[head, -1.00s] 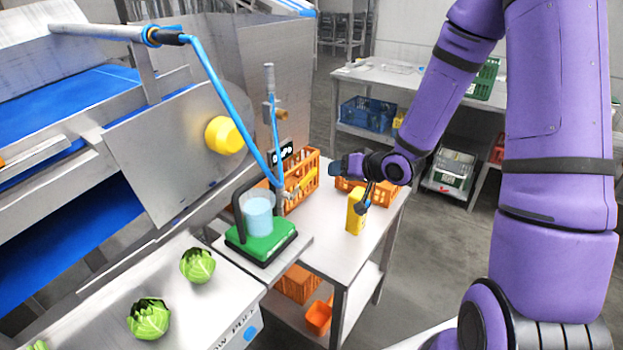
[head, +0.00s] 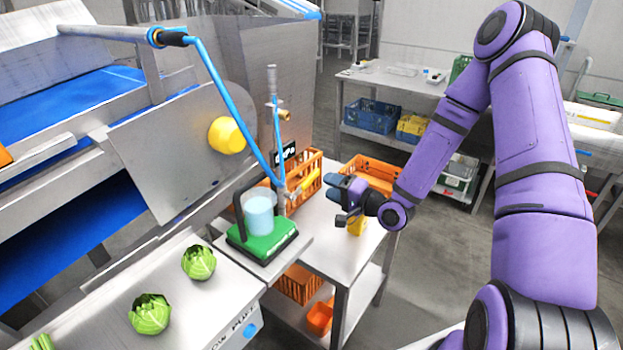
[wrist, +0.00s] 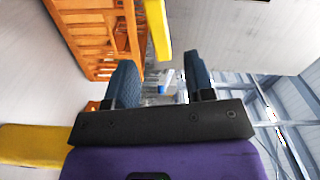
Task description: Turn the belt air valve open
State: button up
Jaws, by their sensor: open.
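The belt air valve's yellow lever (head: 304,184) is on the upright pipe beside the blue hose, above the table. It slants up to the right in the head view. In the wrist view, a yellow bar (wrist: 158,30), which looks like this lever, stands ahead of the fingers, near the left one. My gripper (head: 332,184) is just to the right of the lever, apart from it. In the wrist view, my gripper (wrist: 160,75) has its two blue fingers spread with nothing between them.
An orange crate (head: 308,168) stands behind the lever, and another orange crate (head: 370,172) is behind my gripper. A yellow object (head: 356,227) on the table is partly hidden below my gripper. A green-based device with a beaker (head: 259,215) stands left of the pipe.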

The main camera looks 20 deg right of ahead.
aim_at(314, 179)
jog(key=x, duration=0.7)
grip_shut()
